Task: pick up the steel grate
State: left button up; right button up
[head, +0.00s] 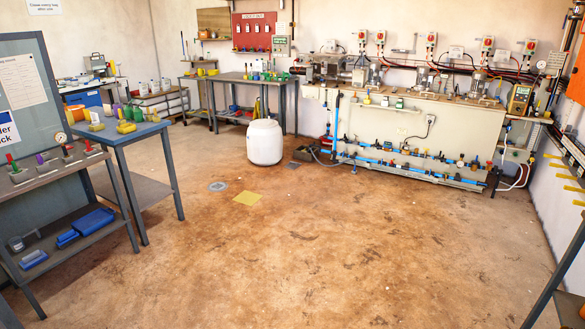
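A small dark grey flat piece (293,165) lies on the floor further back, right of the white drum. Both are too small to tell for certain which is the steel grate. Neither of my grippers is in view.
A white drum (264,142) stands behind the disc, and a yellow square (247,198) lies beside it. A blue-topped table (130,133) and a grey shelf rack (75,180) stand left. A pipe-fitted bench (430,125) lines the back. The front floor is open.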

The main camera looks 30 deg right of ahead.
aim_at(293, 164)
jog(key=i+l+z, duration=0.35)
jog(key=i, duration=0.2)
jog(key=i+l+z, duration=0.3)
jog(key=i, duration=0.25)
jog(key=i+z, duration=0.35)
jog(key=i, duration=5.25)
jog(key=j, duration=0.1)
